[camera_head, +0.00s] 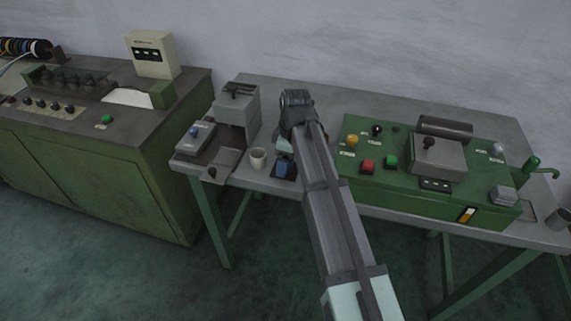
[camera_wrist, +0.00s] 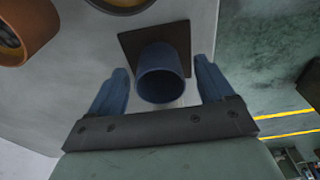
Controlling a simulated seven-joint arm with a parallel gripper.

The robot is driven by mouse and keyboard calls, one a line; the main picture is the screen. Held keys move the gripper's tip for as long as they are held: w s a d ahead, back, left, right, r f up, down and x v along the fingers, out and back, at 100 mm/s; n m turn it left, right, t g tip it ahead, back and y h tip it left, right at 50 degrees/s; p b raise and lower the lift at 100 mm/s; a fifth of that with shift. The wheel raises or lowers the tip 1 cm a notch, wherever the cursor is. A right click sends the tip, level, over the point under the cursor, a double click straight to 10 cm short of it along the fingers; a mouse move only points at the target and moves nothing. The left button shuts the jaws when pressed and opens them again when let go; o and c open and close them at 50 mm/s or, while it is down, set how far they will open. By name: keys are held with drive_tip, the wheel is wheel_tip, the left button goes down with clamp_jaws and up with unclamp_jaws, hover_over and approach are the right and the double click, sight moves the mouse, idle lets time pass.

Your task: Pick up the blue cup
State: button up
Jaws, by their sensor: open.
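The blue cup (camera_wrist: 162,75) stands on a dark brown square mat (camera_wrist: 128,42) in the wrist view, its round opening facing the camera. My gripper (camera_wrist: 160,70) is open, with one blue finger to the left of the cup and one to the right. Gaps show between the cup and both fingers, so it is not gripped. In the head view my arm reaches over the table's front edge, and a small blue patch (camera_head: 284,168) shows under its end. I cannot tell there which part is cup and which is finger.
A green control box (camera_head: 400,190) with buttons fills the table's right side. An orange-brown round vessel (camera_wrist: 25,30) shows in the wrist view. A grey cup (camera_head: 558,218) stands far right.

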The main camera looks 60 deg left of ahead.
drive_tip(key=shift+f, duration=0.3)
drive_tip(key=shift+c, duration=0.4)
drive_tip(key=c, duration=1)
